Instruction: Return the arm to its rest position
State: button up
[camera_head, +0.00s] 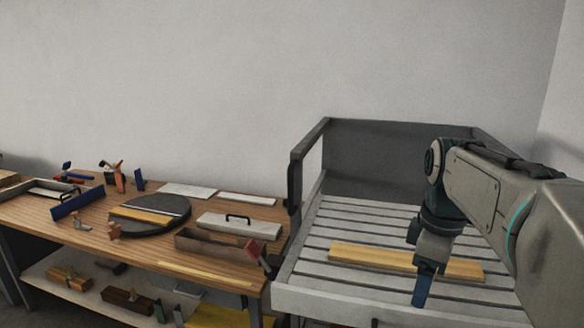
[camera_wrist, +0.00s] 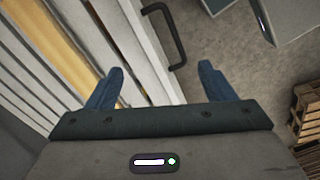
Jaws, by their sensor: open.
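My gripper (camera_head: 424,284) hangs from my arm over the front part of the slatted grey bed at the right of the head view. In the wrist view its two blue fingers (camera_wrist: 160,88) stand wide apart with nothing between them, so it is open and empty. A yellow wooden board (camera_head: 365,257) lies across the slats behind the gripper, apart from it as far as I can tell. The board also shows at the upper left of the wrist view (camera_wrist: 38,47). Part of the board is hidden by my gripper in the head view.
The slatted bed (camera_head: 312,279) has raised dark walls (camera_head: 390,160) at the back and sides. A black handle (camera_wrist: 165,30) stands at its edge. A wooden workbench (camera_head: 75,232) with tools, a round dark turntable (camera_head: 172,221) and trays stands left. Wooden crates (camera_wrist: 308,112) stand on the floor.

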jog(key=s+a+f+m+t, duration=0.2)
jog(key=s+a+f+m, duration=0.6)
jog(key=s+f+m, duration=0.2)
notch_tip(320, 180, down, 2)
jog(key=shift+f+m, duration=0.1)
jog(key=shift+m, duration=0.4)
jog(key=shift+s, duration=0.1)
dwell(1.5)
